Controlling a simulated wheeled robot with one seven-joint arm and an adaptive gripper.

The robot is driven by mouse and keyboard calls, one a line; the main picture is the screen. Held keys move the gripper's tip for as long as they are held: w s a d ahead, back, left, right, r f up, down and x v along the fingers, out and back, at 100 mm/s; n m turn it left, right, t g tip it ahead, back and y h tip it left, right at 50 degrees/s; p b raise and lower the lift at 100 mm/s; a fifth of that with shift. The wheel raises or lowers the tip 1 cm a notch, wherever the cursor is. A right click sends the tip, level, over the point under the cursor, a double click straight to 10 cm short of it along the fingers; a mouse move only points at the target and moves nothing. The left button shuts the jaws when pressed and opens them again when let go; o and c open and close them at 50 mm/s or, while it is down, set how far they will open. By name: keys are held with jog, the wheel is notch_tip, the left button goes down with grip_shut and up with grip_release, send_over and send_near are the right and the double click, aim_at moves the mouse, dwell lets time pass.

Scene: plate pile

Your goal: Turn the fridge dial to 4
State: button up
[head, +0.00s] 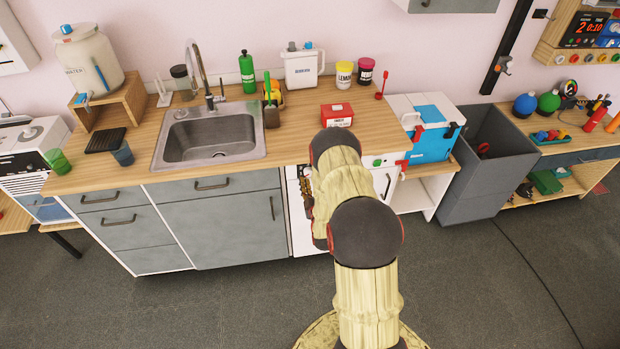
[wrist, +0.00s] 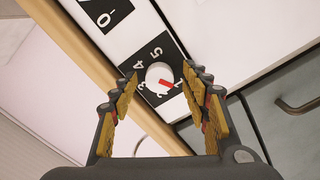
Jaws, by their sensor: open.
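The fridge dial (wrist: 153,72) is a small round white knob with a red mark, on a black plate (wrist: 171,47) numbered 1 to 5. In the wrist view the red mark points to the lower right, toward the low numbers; 4 is at the knob's upper left. My gripper (wrist: 160,82) is open, with one fingertip on each side of the knob. I cannot tell whether the fingertips touch it. In the head view my arm covers the dial and most of the white front below the counter.
A second black plate marked 0 (wrist: 105,12) lies near the dial, beside the wooden counter edge (wrist: 78,45). A drawer handle (wrist: 300,104) is at the right. The counter (head: 230,170) holds a sink (head: 210,137) and a red box (head: 337,115). The floor in front is clear.

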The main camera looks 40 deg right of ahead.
jog(key=shift+w+d, duration=0.15)
jog(key=shift+w, duration=0.15)
jog(key=shift+c, duration=0.4)
jog(key=c, duration=1.1)
